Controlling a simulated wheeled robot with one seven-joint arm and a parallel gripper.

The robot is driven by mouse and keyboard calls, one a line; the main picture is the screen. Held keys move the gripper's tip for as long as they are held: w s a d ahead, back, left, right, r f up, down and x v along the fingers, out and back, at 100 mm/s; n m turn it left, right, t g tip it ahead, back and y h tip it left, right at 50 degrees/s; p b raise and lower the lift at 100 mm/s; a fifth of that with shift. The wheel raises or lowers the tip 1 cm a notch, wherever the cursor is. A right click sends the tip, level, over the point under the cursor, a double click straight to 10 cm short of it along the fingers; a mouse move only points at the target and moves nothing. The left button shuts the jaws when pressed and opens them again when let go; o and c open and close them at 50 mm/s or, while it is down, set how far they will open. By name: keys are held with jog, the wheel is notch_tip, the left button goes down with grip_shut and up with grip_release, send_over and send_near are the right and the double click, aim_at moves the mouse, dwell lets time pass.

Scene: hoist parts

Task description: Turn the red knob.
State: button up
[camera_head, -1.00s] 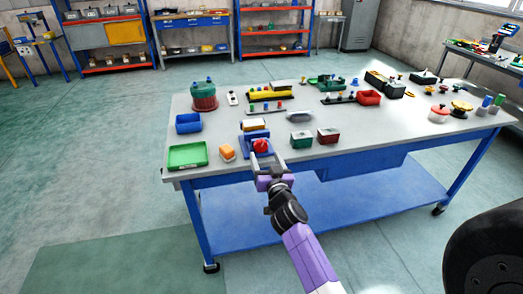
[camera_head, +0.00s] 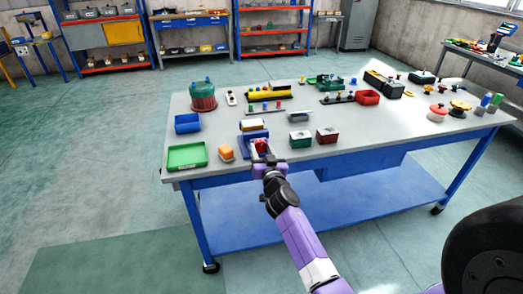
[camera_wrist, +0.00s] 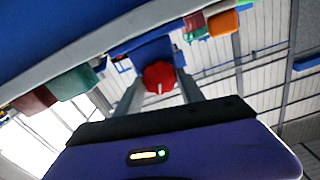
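The red knob (camera_head: 261,146) sits on the front of a blue housing (camera_head: 247,137) near the table's front edge. In the wrist view the knob (camera_wrist: 159,76) is round with a notched rim and a white pointer mark. My gripper (camera_wrist: 160,88) is open, with one finger on each side of the knob. A gap shows between the knob and each finger, so I see no grip. In the head view my gripper (camera_head: 266,160) is in front of the knob and partly hides it.
The grey table (camera_head: 345,145) carries a green tray (camera_head: 187,156) and an orange block (camera_head: 226,152) to the left. A green box (camera_head: 300,140) and a dark red box (camera_head: 327,135) stand to the right. Several other parts lie farther back.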

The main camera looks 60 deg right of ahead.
jog(key=shift+c, duration=0.5)
jog(key=shift+n, duration=0.5)
jog(key=n, duration=0.4)
jog(key=shift+w+a+n, duration=0.1)
jog(key=shift+n, duration=0.3)
jog(key=n, duration=1.2)
jog(key=shift+f+n+p, duration=0.15)
jog(key=shift+n+p, duration=0.15)
jog(key=shift+p, duration=0.05)
jog(key=n, duration=0.5)
jog(key=shift+f, duration=0.1)
jog(key=shift+n, duration=0.4)
